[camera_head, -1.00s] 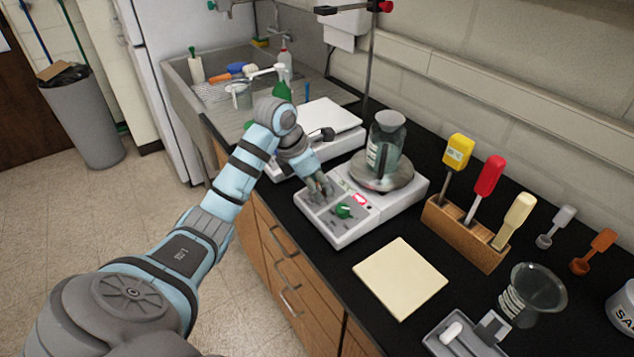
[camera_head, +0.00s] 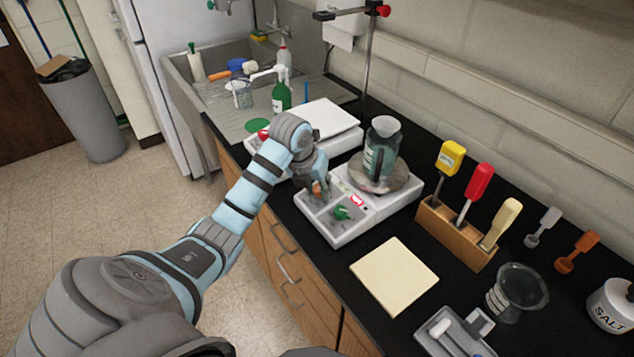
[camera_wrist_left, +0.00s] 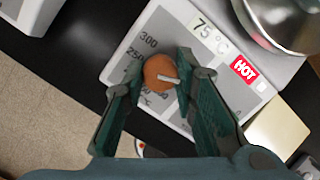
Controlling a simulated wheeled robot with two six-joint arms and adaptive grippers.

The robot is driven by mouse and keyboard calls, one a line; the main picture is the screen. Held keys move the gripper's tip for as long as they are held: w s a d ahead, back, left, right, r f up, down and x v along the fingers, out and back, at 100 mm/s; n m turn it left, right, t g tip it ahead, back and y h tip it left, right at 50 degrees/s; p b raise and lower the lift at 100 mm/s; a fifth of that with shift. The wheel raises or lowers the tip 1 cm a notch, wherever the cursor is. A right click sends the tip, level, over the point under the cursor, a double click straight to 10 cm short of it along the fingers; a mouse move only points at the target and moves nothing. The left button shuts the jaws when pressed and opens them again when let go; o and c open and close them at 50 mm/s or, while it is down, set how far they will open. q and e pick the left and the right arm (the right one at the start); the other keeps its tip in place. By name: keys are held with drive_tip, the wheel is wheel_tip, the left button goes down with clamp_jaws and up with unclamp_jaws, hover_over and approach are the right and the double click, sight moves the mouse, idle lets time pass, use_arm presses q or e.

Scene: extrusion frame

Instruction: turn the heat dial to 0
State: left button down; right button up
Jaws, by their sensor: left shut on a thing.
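The heat dial (camera_wrist_left: 160,72) is an orange-brown round knob with a white pointer bar, on the front panel of a white hot plate (camera_wrist_left: 152,38). The pointer bar points to the right in the wrist view. Numbers 300 and 250 show beside the dial; others are hidden. A display reads 75 °C, next to a red HOT label (camera_wrist_left: 243,68). My left gripper (camera_wrist_left: 163,76) has its fingers on both sides of the dial and is shut on it. In the head view, my left gripper (camera_head: 317,190) largely covers the dial. My right gripper is not in view.
A glass vessel (camera_head: 382,155) stands on the hot plate's round top. A green knob (camera_head: 342,212) sits right of my gripper. A white-topped device (camera_head: 330,117) is behind. A cream pad (camera_head: 394,275) and a wooden tool block (camera_head: 455,233) lie to the right.

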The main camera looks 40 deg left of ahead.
use_arm(q)
drive_tip(key=shift+n, duration=0.6)
drive_tip(key=c, duration=1.3)
unclamp_jaws()
drive_tip(key=shift+w, duration=0.1)
drive_tip(key=v, duration=0.7)
drive_tip(key=shift+r, duration=0.25)
drive_tip(key=shift+d, duration=0.1)
